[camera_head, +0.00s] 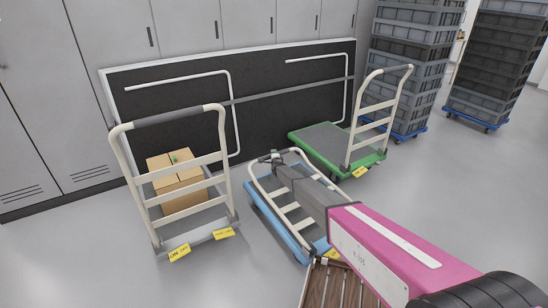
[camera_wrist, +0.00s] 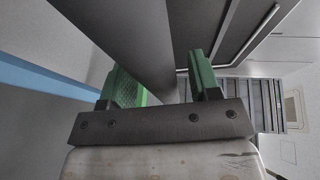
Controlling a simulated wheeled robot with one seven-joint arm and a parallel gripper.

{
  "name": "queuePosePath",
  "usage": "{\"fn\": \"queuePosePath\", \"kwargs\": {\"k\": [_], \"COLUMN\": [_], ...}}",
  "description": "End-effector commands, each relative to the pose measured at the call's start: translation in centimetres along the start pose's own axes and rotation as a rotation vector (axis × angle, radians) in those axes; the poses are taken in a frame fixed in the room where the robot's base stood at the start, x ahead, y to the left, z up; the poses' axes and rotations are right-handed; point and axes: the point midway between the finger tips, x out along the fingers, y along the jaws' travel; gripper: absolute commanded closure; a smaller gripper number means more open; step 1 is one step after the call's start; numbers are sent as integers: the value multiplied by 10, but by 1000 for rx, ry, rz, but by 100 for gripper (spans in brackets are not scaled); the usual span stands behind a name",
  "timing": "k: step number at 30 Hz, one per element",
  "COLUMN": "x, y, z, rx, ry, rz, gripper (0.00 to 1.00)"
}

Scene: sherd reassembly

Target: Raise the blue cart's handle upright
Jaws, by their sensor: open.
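The blue cart (camera_head: 266,216) stands on the floor in the middle of the head view. Its pale tubular handle (camera_head: 255,181) is folded down low over the deck, with the grip end at the far side. My gripper (camera_head: 274,158) is at that grip end, and my arm hides part of the cart and handle. In the wrist view my gripper (camera_wrist: 156,70) has its green fingers apart, one on each side of the dark grip bar (camera_wrist: 135,40). The bar runs between them; I cannot tell whether they touch it. A blue deck edge (camera_wrist: 45,78) shows at left.
A grey cart (camera_head: 205,241) with cardboard boxes (camera_head: 178,172) stands left, handle upright. A green cart (camera_head: 318,148) stands behind right, handle upright. A dark panel (camera_head: 260,100) leans on lockers behind. Crate stacks (camera_head: 410,60) stand at the back right. Floor at right is clear.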

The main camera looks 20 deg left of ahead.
Motion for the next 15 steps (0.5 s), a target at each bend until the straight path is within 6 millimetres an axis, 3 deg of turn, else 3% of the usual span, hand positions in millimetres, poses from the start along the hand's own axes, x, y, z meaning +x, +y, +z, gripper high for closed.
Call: {"fn": "queuePosePath", "kwargs": {"k": [9, 15], "x": [5, 5], "y": [0, 0], "z": [0, 0], "rx": [0, 0], "ry": [0, 0], "rz": [0, 0], "gripper": [43, 100]}}
